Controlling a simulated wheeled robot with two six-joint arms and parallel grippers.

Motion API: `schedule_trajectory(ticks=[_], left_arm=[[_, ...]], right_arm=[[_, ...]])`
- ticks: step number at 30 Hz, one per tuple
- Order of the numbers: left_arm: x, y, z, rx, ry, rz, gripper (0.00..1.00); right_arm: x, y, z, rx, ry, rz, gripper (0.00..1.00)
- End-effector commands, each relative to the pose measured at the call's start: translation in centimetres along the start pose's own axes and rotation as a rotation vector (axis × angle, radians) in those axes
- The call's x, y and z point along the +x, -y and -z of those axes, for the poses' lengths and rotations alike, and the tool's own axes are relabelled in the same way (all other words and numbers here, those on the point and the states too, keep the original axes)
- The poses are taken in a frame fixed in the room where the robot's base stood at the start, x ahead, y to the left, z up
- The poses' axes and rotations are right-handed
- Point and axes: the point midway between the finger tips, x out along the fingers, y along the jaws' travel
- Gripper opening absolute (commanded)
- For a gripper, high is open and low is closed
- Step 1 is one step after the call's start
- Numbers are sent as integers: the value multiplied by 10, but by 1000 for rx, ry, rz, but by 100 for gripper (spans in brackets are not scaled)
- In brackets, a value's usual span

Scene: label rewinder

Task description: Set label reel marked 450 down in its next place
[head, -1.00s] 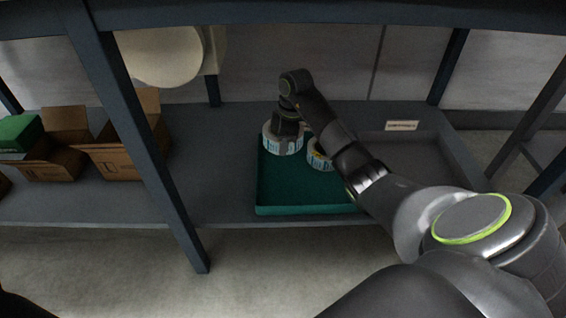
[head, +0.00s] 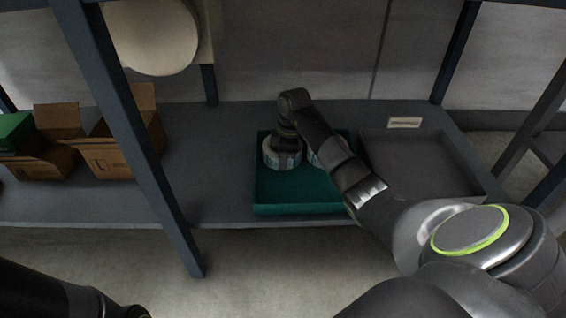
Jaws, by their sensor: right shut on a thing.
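My right gripper (head: 285,145) reaches down over the green tray (head: 290,209) and is shut on a label reel (head: 281,159) near the tray's back left. The reel is white with bluish print; its number is too small to read. Whether it touches the tray floor I cannot tell. A second label reel (head: 316,158) sits just right of it in the tray, partly hidden behind my right arm. Part of my left arm shows at the bottom left, but its gripper is not in view.
A grey tray (head: 420,170) with a small label card (head: 404,122) behind it stands to the right and looks empty. Open cardboard boxes (head: 115,160) stand on the shelf (head: 215,185) at left. A slanted rack post (head: 140,150) stands between them and the green tray.

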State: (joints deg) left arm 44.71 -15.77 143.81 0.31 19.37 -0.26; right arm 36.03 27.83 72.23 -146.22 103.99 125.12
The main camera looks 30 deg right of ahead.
Motion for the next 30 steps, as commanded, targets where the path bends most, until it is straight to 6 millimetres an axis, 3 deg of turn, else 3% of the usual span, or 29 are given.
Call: schedule_trajectory(ticks=[8, 9, 13, 23, 30], left_arm=[[2, 0, -1, 1, -1, 0, 41], [2, 0, 0, 1, -1, -1, 41], [1, 0, 0, 1, -1, -1, 41], [1, 0, 0, 1, -1, -1, 41], [20, -2, -8, 3, -9, -6, 41]], right_arm=[[0, 0, 0, 0, 0, 0, 0], [1, 0, 0, 1, 1, 1, 23], [1, 0, 0, 0, 0, 1, 40], [-2, 0, 0, 0, 0, -1, 41], [-31, -1, 0, 0, 1, -2, 41]])
